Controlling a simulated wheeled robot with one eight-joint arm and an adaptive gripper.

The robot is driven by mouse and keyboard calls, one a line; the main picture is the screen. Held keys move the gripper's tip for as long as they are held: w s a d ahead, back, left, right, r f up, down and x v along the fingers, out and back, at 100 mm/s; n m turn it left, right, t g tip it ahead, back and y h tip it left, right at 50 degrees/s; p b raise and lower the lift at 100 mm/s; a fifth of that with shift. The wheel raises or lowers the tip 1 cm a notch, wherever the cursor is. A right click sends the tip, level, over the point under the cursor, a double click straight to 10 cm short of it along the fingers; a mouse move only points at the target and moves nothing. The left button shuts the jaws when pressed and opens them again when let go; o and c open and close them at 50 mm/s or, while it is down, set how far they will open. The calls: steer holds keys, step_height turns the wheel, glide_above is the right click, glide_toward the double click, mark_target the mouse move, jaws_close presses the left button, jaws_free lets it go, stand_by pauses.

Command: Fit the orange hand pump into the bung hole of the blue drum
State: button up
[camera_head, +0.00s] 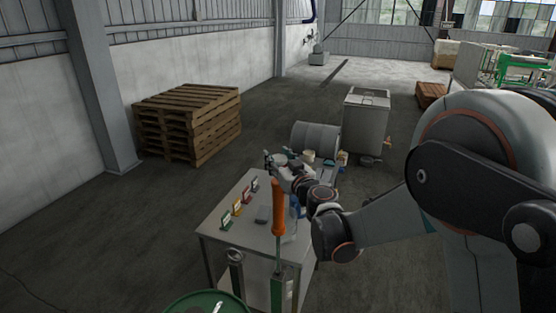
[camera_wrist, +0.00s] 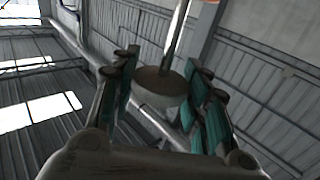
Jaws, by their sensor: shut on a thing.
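The orange hand pump (camera_head: 278,210) stands upright in the head view, with a thin grey tube below its orange body. My gripper (camera_head: 272,160) shows just above its top, beyond the table's near part. In the wrist view my gripper's teal-padded fingers (camera_wrist: 163,92) are on both sides of a round brownish knob (camera_wrist: 158,86). A metal rod runs from the knob to an orange part (camera_wrist: 208,2) at the top edge, so I take it to be the pump's handle. The tube's lower end is hard to make out. I see no clearly blue drum.
A grey table (camera_head: 222,222) carries several small coloured cards. A green drum (camera_head: 205,304) is cut off at the bottom edge. A grey drum (camera_head: 316,138) lies behind the table. Stacked pallets (camera_head: 187,122) stand at the left wall. Floor is open at the left.

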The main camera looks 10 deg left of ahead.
mark_target(281, 191)
step_height(281, 191, down, 20)
steer(key=b, duration=1.8)
steer(key=shift+r, duration=0.25)
steer(key=shift+r+p, duration=3.35)
steer(key=shift+r, duration=1.2)
steer(key=shift+r+p, duration=5.65)
steer(key=shift+r, duration=3.8)
steer(key=shift+d+f, duration=0.1)
